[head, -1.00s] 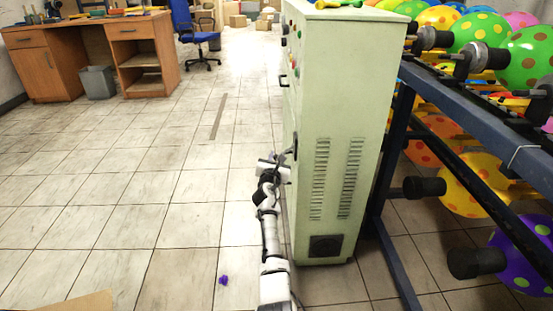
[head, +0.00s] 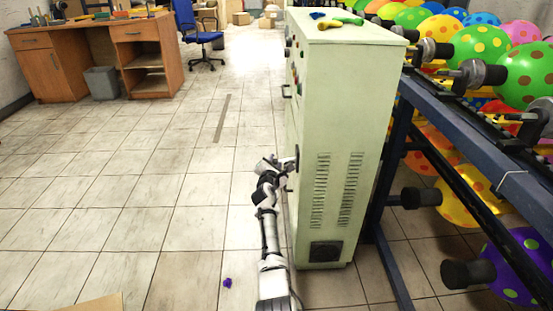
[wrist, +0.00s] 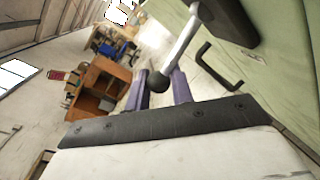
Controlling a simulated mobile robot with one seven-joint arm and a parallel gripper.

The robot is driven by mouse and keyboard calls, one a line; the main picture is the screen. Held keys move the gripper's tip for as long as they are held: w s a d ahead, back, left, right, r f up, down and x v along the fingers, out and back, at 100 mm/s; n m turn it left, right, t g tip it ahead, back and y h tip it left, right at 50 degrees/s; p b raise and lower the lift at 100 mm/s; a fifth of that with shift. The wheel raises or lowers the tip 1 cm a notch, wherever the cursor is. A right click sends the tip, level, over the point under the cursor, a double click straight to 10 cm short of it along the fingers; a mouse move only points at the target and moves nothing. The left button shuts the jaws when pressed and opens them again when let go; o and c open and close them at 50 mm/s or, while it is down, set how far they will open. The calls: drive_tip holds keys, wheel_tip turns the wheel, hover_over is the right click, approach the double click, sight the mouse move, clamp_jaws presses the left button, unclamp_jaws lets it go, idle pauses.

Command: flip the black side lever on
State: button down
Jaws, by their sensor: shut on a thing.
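The pale green cabinet (head: 335,110) stands right of my arm, and its left-hand face carries the black side lever (head: 297,157), seen small and edge-on in the head view. In the wrist view the lever has a silver shaft, a round black knob (wrist: 158,82) and a black base (wrist: 228,18). My gripper (head: 284,164) is beside that face. Its purple fingers (wrist: 159,90) stand on either side of the knob in the wrist view, shut on it. The exact finger contact is hard to make out.
A black door handle (wrist: 217,68) sticks out of the cabinet beside the lever. A blue rack (head: 450,120) with dotted balloons stands right of the cabinet. A wooden desk (head: 145,55) and blue chair (head: 190,30) are far left. The tiled floor (head: 120,190) on the left is mostly clear.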

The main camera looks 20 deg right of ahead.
wheel_tip(320, 180, up, 5)
drive_tip(key=m+y+p, duration=0.1)
drive_tip(key=m+p, duration=0.2)
drive_tip(key=p, duration=0.3)
drive_tip(key=shift+f+m, duration=0.15)
drive_tip(key=shift+m, duration=0.25)
drive_tip(key=m+p, duration=0.1)
drive_tip(key=r+m+p, duration=0.1)
drive_tip(key=p, duration=0.1)
drive_tip(key=shift+d+r+y, duration=0.15)
drive_tip(key=shift+d+y, duration=0.15)
drive_tip(key=shift+d, duration=0.1)
drive_tip(key=shift+s+d+r+m+p, duration=0.15)
drive_tip(key=shift+d+m+p, duration=0.1)
drive_tip(key=shift+m+p, duration=0.5)
drive_tip(key=shift+d, duration=0.1)
drive_tip(key=c, duration=1.3)
unclamp_jaws()
drive_tip(key=shift+f, duration=0.25)
drive_tip(key=shift+s, duration=0.15)
drive_tip(key=p+v, duration=0.1)
drive_tip(key=v, duration=0.3)
drive_tip(key=p+v, duration=0.1)
drive_tip(key=v, duration=0.4)
drive_tip(key=p+v, duration=0.1)
drive_tip(key=v, duration=0.3)
drive_tip(key=shift+s+r, duration=0.3)
